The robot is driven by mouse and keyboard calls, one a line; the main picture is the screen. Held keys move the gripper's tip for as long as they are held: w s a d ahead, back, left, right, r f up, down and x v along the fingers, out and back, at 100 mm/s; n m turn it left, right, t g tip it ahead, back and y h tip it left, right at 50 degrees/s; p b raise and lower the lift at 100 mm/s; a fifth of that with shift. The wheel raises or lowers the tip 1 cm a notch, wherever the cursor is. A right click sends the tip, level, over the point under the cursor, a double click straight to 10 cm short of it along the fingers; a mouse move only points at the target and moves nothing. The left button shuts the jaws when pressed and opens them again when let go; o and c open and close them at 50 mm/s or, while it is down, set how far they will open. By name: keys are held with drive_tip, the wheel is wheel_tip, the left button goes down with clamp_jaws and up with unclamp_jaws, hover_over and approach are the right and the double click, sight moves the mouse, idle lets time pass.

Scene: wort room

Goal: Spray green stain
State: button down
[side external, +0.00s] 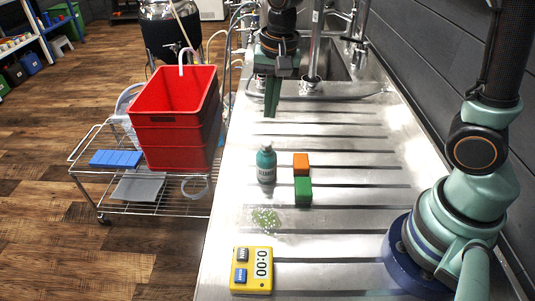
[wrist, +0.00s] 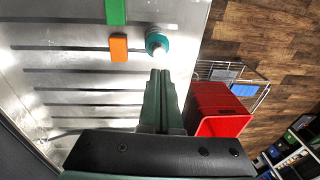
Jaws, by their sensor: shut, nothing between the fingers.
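A small teal bottle with a pale label (side external: 266,165) stands upright on the steel drainboard; its top also shows in the wrist view (wrist: 156,42). A speckled green stain (side external: 264,219) lies flat on the steel in front of the bottle. My gripper (side external: 271,112) is above the drainboard, behind the bottle and apart from it, pointing down. In the wrist view its green fingers (wrist: 160,75) are together with nothing between them, just short of the bottle in the picture. The stain does not show in the wrist view.
An orange block (side external: 301,164) and a green block (side external: 303,190) sit right of the bottle. A yellow timer (side external: 252,270) lies at the front. A red crate (side external: 174,118) stands on a wire cart (side external: 188,203) beside the counter's left edge. A tap and sink (side external: 345,62) are behind.

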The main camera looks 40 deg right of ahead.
wheel_tip(320, 180, up, 6)
hover_over(267, 141)
drive_tip(key=s, duration=0.2)
drive_tip(key=shift+w+f, duration=0.1)
drive_tip(key=shift+f, duration=0.1)
idle(2.2)
drive_tip(key=shift+w+d+r+g, duration=0.1)
drive_tip(key=shift+w+r+g, duration=0.1)
drive_tip(key=shift+w+g, duration=0.3)
drive_tip(key=shift+w+d+r+g, duration=0.15)
drive_tip(key=shift+w+r+g, duration=0.15)
drive_tip(key=shift+w, duration=0.3)
drive_tip(key=shift+w+d+r+g, duration=0.1)
drive_tip(key=shift+w+r+g, duration=0.05)
drive_tip(key=shift+w+g, duration=0.35)
drive_tip(key=shift+f, duration=0.15)
drive_tip(key=f, duration=0.4)
drive_tip(key=s+f, duration=0.1)
drive_tip(key=f, duration=0.4)
drive_tip(key=a+f, duration=0.1)
drive_tip(key=f, duration=0.3)
drive_tip(key=shift+s+f, duration=0.15)
drive_tip(key=shift+f, duration=0.2)
